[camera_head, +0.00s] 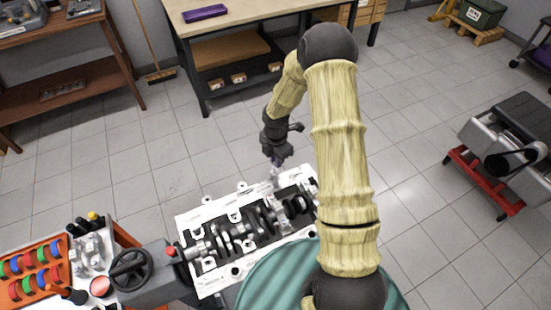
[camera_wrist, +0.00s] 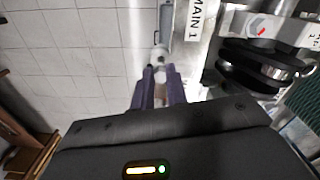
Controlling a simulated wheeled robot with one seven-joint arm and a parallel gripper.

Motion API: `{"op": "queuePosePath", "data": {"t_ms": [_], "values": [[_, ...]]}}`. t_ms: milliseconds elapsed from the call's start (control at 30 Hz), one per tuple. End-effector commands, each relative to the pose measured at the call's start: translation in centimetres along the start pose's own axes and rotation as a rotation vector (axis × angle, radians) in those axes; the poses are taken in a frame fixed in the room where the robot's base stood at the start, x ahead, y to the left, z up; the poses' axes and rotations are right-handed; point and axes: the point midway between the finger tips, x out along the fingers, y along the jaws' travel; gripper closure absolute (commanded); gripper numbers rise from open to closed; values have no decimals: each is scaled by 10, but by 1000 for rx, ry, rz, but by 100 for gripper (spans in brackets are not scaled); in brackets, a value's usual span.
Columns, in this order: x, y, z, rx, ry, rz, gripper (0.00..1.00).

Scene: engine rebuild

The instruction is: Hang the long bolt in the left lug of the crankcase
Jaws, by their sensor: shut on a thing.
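The crankcase (camera_head: 187,222) is a white block with the dark crankshaft (camera_head: 240,228) lying in it, below the middle of the head view. Its white edge with a "MAIN 1" label (camera_wrist: 195,20) shows in the wrist view. My gripper (camera_head: 277,160) is at the crankcase's far edge, pointing down. In the wrist view its purple fingers (camera_wrist: 160,73) are shut on a slim thing, apparently the long bolt, mostly hidden between them. A small round pale piece (camera_wrist: 159,52) shows just beyond the fingertips, beside the crankcase edge. I cannot tell whether it is the bolt's end or a lug.
A handwheel (camera_head: 131,269) stands left of the crankcase, beside an orange tray (camera_head: 22,285) of coloured rings. A workbench (camera_head: 250,15) is behind. A grey machine on a red stand (camera_head: 487,182) is at right. Tiled floor lies open between them.

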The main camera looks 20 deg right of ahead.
Motion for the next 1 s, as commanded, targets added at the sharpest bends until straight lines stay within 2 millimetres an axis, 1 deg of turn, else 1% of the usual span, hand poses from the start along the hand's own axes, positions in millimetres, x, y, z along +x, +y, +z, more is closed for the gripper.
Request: {"op": "queuePosePath", "data": {"t_ms": [1000], "values": [[12, 0, 0, -1, 0, 0, 100]]}}
